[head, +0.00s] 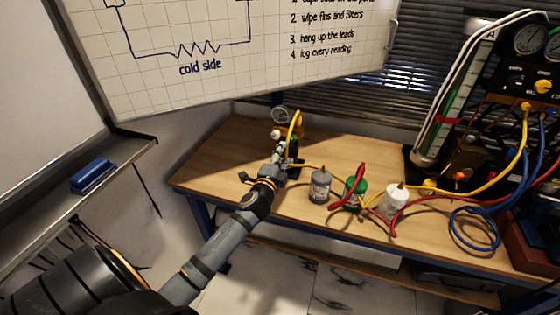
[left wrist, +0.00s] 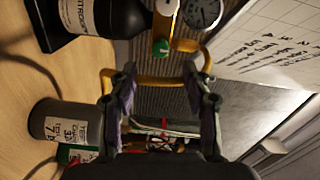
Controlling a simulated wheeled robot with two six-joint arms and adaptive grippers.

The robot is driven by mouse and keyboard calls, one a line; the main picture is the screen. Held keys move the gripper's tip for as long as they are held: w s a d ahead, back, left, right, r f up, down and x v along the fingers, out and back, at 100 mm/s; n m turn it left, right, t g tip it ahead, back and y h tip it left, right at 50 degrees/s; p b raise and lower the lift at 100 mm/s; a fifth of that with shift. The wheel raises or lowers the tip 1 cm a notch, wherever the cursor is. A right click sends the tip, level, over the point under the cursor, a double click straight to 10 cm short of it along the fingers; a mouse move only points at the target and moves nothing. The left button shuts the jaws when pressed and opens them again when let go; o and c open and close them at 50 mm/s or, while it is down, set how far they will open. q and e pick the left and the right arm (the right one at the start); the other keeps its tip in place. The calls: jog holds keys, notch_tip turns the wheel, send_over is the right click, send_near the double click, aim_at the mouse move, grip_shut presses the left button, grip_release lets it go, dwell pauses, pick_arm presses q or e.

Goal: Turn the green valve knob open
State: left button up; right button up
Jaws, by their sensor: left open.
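The green valve knob (left wrist: 161,48) shows in the left wrist view, at the top centre, on a brass fitting beside a round gauge (left wrist: 201,12) and a black bottle (left wrist: 100,18). My left gripper (left wrist: 160,80) is open and empty, its two fingers pointing toward the fitting. The knob lies beyond the fingertips, apart from them as far as I can tell. In the head view my left gripper (head: 283,153) reaches over the back left of the bench, just in front of the gauge (head: 279,114). It hides most of the valve there. My right gripper is not in view.
A yellow hose (left wrist: 152,80) curves close to the fingers. A grey can (head: 320,187), a green can (head: 352,190) and a white bottle (head: 394,203) stand right of my gripper on the wooden bench (head: 225,160). Red, yellow and blue hoses cross the bench's right side.

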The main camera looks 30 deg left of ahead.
pick_arm(q)
jog(key=v, duration=0.3)
jog(key=shift+s+d, duration=0.1)
jog(key=shift+s, duration=0.25)
